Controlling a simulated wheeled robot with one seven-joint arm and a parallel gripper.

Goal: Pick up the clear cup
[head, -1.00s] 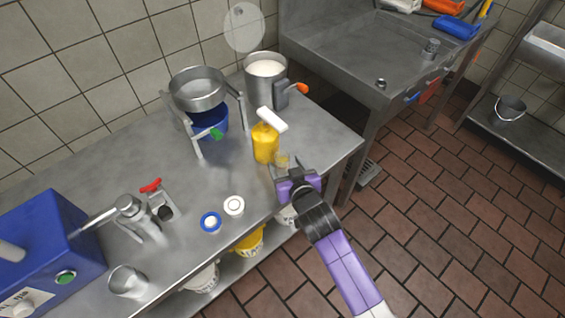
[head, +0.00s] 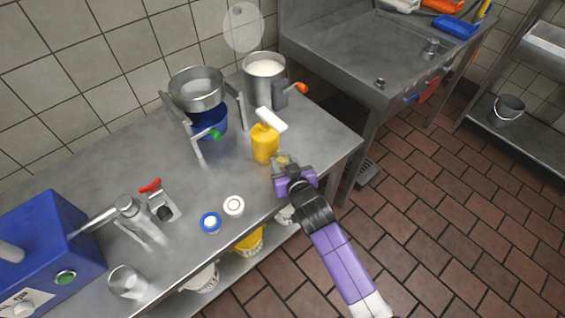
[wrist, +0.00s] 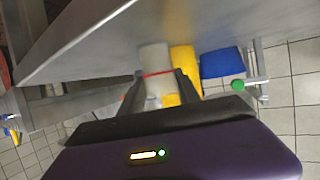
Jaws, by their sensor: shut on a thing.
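A small clear cup (wrist: 153,62) stands between the fingers of my gripper (wrist: 161,90) in the wrist view. A thin red line crosses the cup there. My gripper is shut on the cup, with one finger on each side of it. In the head view my gripper (head: 284,165) is at the front right part of the steel counter, and only a little of the cup (head: 282,158) shows between the fingers. The cup's lower part is hidden in the wrist view.
A yellow bottle (head: 265,143) with a white top stands close behind the cup. A glass-like vessel (head: 128,282) stands at front left. Two small lids (head: 234,205) lie left of my gripper.

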